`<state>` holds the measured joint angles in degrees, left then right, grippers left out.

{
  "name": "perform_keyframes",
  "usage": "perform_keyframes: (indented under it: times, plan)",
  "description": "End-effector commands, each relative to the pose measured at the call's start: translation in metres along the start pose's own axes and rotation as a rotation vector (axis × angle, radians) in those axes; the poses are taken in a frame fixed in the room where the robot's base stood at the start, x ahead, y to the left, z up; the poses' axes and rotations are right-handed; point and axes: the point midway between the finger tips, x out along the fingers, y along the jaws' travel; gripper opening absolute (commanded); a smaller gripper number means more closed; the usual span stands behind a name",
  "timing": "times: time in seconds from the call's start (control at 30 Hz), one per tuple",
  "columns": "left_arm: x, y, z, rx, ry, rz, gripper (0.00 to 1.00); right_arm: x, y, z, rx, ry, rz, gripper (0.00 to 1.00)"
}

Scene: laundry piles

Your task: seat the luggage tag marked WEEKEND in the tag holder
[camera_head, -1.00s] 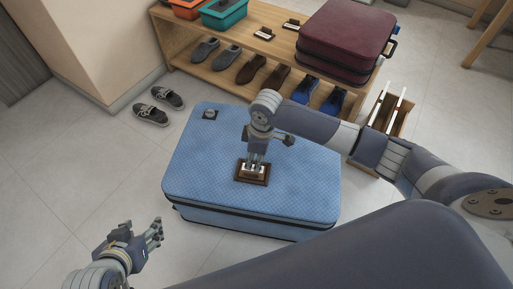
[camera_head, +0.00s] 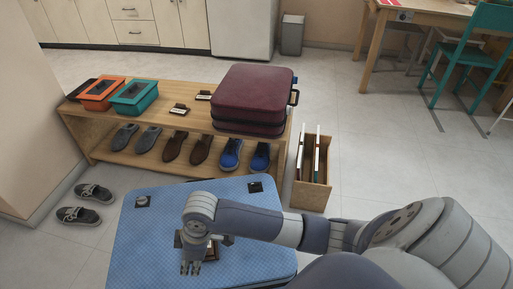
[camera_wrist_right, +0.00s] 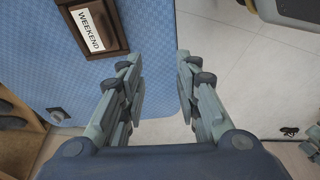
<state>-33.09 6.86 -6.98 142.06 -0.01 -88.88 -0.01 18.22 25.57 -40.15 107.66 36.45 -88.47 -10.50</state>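The white luggage tag marked WEEKEND (camera_wrist_right: 90,30) lies within the dark brown wooden tag holder (camera_wrist_right: 118,28) at the upper left of the right wrist view. The holder sits on the blue suitcase (camera_head: 150,240); in the head view it is partly hidden behind my right gripper (camera_head: 190,270). In the wrist view that gripper (camera_wrist_right: 160,62) has its fingers spread with nothing between them. It is beside the holder and apart from the tag, over the suitcase's edge. My left gripper is out of view.
A wooden shelf (camera_head: 180,165) with shoes, an orange box (camera_head: 102,93), a teal box (camera_head: 135,97) and a maroon suitcase (camera_head: 250,95) stands behind. A wooden crate (camera_head: 312,190) is at its right. Grey shoes (camera_head: 80,215) lie on the floor at left.

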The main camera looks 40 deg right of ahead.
Motion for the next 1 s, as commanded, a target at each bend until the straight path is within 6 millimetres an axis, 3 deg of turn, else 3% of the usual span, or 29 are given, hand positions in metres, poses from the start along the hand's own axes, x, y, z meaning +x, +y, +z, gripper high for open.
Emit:
perform_keyframes:
  times: [0.03, 0.2, 0.37, 0.6, 0.7, 1.0]
  plan:
    - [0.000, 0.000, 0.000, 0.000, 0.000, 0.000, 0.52, 0.001, -0.019, 0.002, 0.040, 0.035, -0.007, 0.30]
    - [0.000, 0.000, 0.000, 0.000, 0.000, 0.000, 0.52, -0.011, -0.048, 0.020, 0.219, 0.116, 0.035, 0.30]
    - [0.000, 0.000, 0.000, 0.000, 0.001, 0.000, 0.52, -0.029, -0.059, 0.063, 0.432, 0.139, 0.112, 0.30]
    - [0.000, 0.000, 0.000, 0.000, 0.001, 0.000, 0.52, -0.059, -0.064, 0.139, 0.689, 0.088, 0.250, 0.30]
    - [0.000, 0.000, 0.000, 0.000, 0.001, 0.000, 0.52, -0.067, -0.065, 0.157, 0.738, 0.069, 0.284, 0.30]
    - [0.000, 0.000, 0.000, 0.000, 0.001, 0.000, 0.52, -0.071, -0.065, 0.165, 0.758, 0.060, 0.301, 0.30]
